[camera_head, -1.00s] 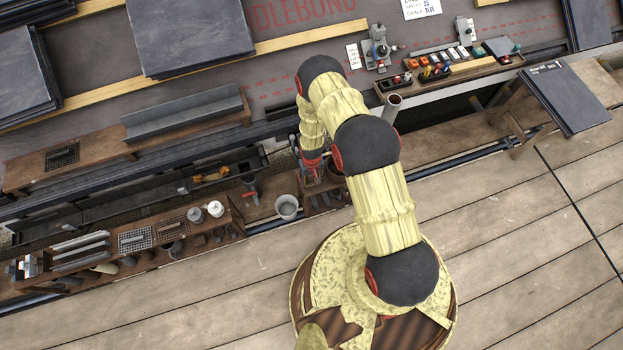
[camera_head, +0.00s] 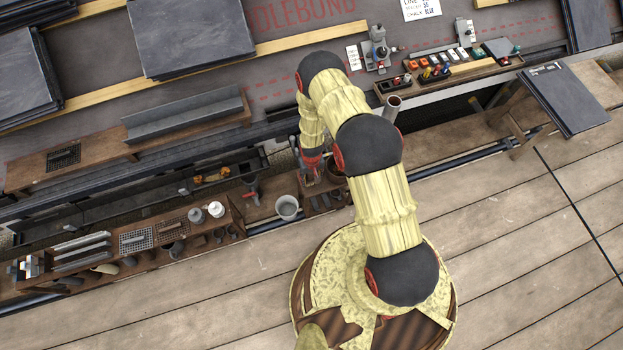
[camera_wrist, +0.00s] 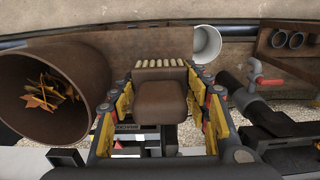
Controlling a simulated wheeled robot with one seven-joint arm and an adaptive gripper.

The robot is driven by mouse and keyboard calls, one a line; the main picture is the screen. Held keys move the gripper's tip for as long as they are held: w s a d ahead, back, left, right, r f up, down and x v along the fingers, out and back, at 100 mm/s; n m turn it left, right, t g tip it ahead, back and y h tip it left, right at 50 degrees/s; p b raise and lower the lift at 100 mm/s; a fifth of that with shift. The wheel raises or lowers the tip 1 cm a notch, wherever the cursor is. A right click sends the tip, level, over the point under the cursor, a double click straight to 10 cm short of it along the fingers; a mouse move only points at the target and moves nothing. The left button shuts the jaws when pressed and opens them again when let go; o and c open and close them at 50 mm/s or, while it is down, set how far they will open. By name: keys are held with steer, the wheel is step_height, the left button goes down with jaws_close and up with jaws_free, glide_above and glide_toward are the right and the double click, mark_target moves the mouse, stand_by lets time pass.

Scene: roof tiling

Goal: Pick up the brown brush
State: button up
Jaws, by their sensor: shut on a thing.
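The brown brush (camera_wrist: 160,100) shows in the middle of the wrist view, a rounded brown block with a row of pale bristles at its far end. My gripper (camera_wrist: 163,78) has its yellow-padded fingers on both sides of the brush and is shut on it. A brown wall lies just beyond the bristles. In the head view my arm bends down to the work strip, and the brush cannot be made out there.
In the wrist view, a rusty round container (camera_wrist: 88,70) with dry leaves stands close on the left. A pipe with a red valve (camera_wrist: 268,80) is on the right. A pale bucket (camera_head: 287,207) and a crowded tool shelf (camera_head: 130,262) lie left of my arm.

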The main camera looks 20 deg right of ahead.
steer(key=s+a+r+p, duration=0.1)
steer(key=s+r+p, duration=0.1)
steer(key=s+r, duration=0.3)
steer(key=s+a+r+p, duration=0.2)
steer(key=s+r+p, duration=0.1)
steer(key=s+r, duration=0.3)
steer(key=s, duration=0.2)
steer(key=shift+s+a, duration=0.3)
steer(key=o, duration=0.7)
steer(key=shift+c, duration=1.1)
